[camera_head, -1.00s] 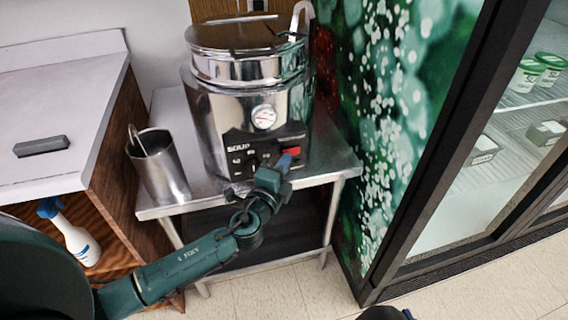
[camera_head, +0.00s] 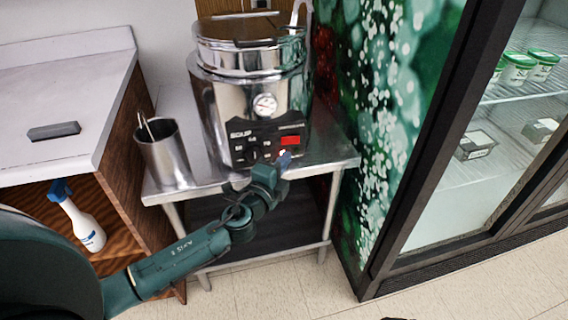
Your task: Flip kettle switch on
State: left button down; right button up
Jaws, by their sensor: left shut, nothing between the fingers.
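The kettle (camera_head: 228,98) is a shiny steel soup kettle with a lid and a round dial, standing on a steel table. Its black control panel (camera_head: 262,132) carries the word SOUP, knobs and a red switch (camera_head: 290,140). Whether the switch is on or off I cannot tell. My left gripper (camera_head: 285,158) is shut and empty, in front of the panel just below the red switch. Whether it touches the panel is not clear. The gripper covers the panel's lower right part. My right gripper is not in view.
A steel cup (camera_head: 165,160) with a utensil stands left of the kettle on the steel table (camera_head: 335,150). A white counter (camera_head: 60,95) with a dark bar is at left, a spray bottle (camera_head: 80,222) below it. A glass-door fridge (camera_head: 440,190) stands at right.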

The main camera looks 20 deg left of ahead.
pick_arm(q)
jog(key=s+a+b, duration=0.1)
jog(key=s+a, duration=0.2)
jog(key=s, duration=0.6)
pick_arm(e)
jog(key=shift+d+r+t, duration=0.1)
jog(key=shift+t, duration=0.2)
